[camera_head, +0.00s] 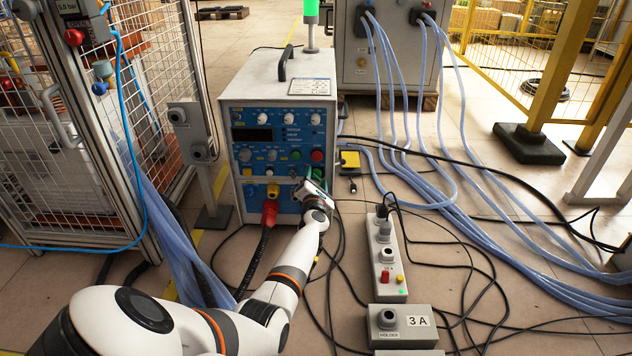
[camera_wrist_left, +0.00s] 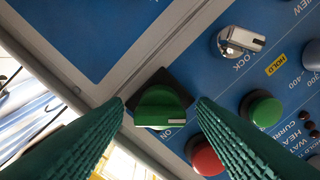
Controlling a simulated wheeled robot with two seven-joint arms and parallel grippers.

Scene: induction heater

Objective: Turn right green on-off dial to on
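The green on-off dial (camera_wrist_left: 160,106) sits on a black square base on the blue panel in the left wrist view. Its white mark is at the lower right end of its handle, near printed lettering that looks like "ON". My left gripper (camera_wrist_left: 161,103) is open, with one green ridged finger on each side of the dial. A gap shows between each finger and the handle. In the head view my left gripper (camera_head: 308,190) is at the lower right of the blue front panel (camera_head: 248,209) of the heater. My right gripper is not in view.
A green button (camera_wrist_left: 264,110), a red button (camera_wrist_left: 207,158) and a silver lock switch (camera_wrist_left: 238,41) are close beside the dial. A grey socket strip (camera_head: 388,262) and cables lie on the floor to the right.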

